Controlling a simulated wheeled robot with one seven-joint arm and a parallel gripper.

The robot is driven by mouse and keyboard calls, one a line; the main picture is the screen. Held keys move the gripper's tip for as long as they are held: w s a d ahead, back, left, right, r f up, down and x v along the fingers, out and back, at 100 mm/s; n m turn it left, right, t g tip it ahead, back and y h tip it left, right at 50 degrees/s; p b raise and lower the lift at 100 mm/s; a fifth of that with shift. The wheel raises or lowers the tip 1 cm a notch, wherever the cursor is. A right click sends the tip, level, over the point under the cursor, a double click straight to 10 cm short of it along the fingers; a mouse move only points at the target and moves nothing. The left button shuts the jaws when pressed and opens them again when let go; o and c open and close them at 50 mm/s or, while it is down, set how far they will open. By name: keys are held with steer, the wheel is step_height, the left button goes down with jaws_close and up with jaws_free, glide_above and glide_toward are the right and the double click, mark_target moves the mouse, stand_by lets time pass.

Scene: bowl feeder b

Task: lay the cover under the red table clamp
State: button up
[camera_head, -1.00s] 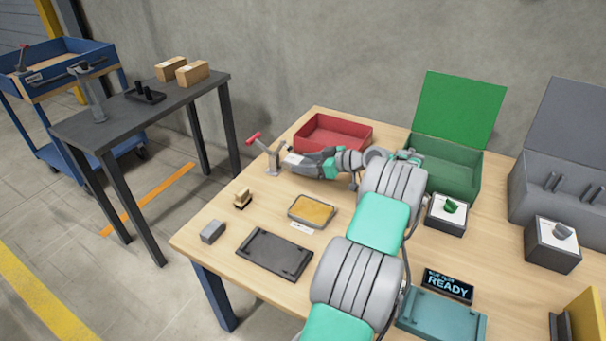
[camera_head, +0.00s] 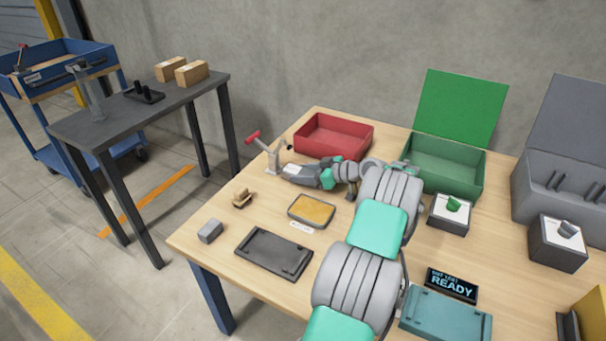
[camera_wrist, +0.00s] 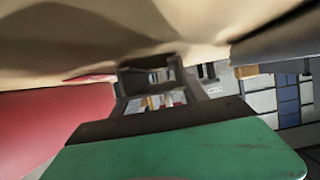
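The red table clamp (camera_head: 270,155) stands at the table's far left edge, with a red handle and a grey metal body. My gripper (camera_head: 287,171) is low over the table, just right of the clamp and in front of the red bin. Its fingertips are small and partly lost against the clamp, so I cannot tell whether it is open or holds anything. In the wrist view a green panel with a dark edge fills the bottom, with a grey frame-like shape beyond it. No piece is clearly recognisable as the cover.
The red bin (camera_head: 335,133) stands behind my gripper, and the green open-lidded box (camera_head: 444,168) is to its right. A yellow-filled tray (camera_head: 311,209), small tan piece (camera_head: 243,198), grey block (camera_head: 210,231) and dark tray (camera_head: 274,252) lie in front. My arm crosses the table.

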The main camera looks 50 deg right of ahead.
steer(key=o, duration=0.5)
steer(key=shift+f, duration=0.15)
steer(key=shift+c, duration=0.2)
